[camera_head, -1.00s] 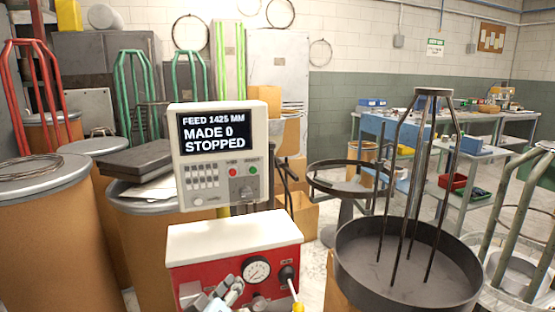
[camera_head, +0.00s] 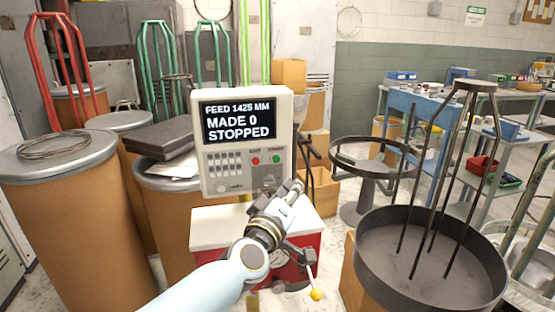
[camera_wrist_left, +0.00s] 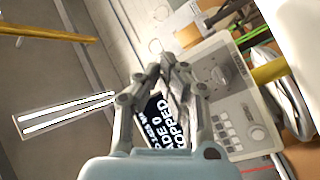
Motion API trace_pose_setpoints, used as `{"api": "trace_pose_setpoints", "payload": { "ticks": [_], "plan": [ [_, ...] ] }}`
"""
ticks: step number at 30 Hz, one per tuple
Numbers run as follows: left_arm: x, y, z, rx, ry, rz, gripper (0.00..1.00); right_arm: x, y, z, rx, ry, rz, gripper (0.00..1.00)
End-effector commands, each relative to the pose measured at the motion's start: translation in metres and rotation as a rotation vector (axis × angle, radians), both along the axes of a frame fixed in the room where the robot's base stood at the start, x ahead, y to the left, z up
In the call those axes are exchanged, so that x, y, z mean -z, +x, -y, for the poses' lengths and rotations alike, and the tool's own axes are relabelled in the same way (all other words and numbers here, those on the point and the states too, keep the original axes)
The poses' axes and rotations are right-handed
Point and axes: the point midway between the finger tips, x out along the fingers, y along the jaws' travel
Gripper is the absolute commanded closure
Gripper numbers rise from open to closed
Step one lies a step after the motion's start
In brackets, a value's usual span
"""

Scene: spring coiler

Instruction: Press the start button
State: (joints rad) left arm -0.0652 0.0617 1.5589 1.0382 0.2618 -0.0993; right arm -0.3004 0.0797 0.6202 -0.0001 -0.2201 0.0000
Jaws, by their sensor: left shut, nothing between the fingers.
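The control panel (camera_head: 243,183) is a pale box with a black screen reading "FEED 1425 MM, MADE 0, STOPPED". The green start button (camera_head: 276,157) sits on its lower right, beside a red button (camera_head: 255,161). My left gripper (camera_head: 297,186) is shut and empty, just below and right of the green button in the head view. It looks apart from the button, but I cannot tell the depth gap. In the left wrist view the closed fingers (camera_wrist_left: 165,74) cover part of the screen (camera_wrist_left: 172,124); I cannot make out the green button there. My right gripper is not in view.
A red-and-white machine cabinet (camera_head: 210,228) stands below the panel, with a yellow-knobbed lever (camera_head: 316,294). A round dark tray with upright rods (camera_head: 400,285) is at right. Large brown drums (camera_head: 75,235) stand at left.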

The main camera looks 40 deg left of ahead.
Motion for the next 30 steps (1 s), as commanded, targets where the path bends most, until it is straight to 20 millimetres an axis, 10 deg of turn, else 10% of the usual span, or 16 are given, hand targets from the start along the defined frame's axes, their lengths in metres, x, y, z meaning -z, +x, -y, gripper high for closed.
{"api": "trace_pose_setpoints", "payload": {
  "ticks": [30],
  "plan": [
    [0.0, 0.057, -0.067, 0.0, 0.0, 0.0, 1.0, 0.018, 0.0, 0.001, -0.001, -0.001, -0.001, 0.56]
  ]
}}
